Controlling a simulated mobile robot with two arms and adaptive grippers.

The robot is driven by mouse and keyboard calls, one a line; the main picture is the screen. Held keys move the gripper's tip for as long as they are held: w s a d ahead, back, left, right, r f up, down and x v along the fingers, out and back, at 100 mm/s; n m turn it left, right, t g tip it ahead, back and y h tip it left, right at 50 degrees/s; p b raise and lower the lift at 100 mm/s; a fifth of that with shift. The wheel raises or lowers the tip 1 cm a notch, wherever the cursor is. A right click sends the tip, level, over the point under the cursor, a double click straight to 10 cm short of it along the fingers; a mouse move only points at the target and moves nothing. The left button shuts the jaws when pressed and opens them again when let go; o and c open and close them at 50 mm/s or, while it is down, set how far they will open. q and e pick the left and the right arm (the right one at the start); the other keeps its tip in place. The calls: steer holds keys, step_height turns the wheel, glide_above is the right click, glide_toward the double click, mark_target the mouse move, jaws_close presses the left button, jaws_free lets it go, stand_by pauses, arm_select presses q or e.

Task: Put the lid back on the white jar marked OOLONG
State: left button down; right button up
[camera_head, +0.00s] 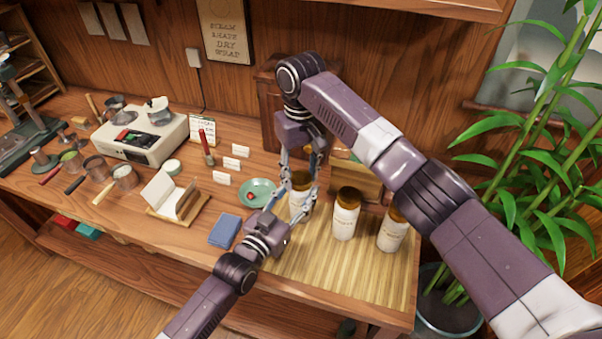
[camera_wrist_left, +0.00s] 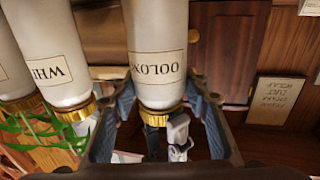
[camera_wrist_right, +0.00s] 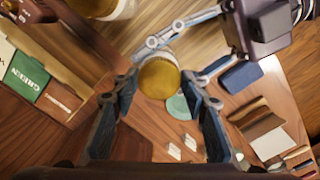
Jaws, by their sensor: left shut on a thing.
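The white OOLONG jar (camera_head: 298,210) stands upright near the left edge of the bamboo mat; its label shows upside down in the left wrist view (camera_wrist_left: 158,65). My left gripper (camera_head: 291,208) is shut on the jar's body from the near left side. A gold lid (camera_wrist_right: 160,80) is at the jar's top, seen from above in the right wrist view. I cannot tell whether it is fully seated. My right gripper (camera_head: 301,183) points down over the jar, its open fingers on either side of the lid with small gaps.
Two more lidded jars (camera_head: 346,215) (camera_head: 392,232) stand to the right on the bamboo mat (camera_head: 325,268). A green dish (camera_head: 252,190) and a blue cloth (camera_head: 225,231) lie to the left. A wooden box (camera_head: 357,178) stands behind. The mat's front is clear.

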steer(key=o, duration=0.4)
step_height(320, 180, up, 12)
stand_by(0.5)
arm_select(q)
steer(key=c, duration=1)
jaws_free()
steer(key=v, duration=1.2)
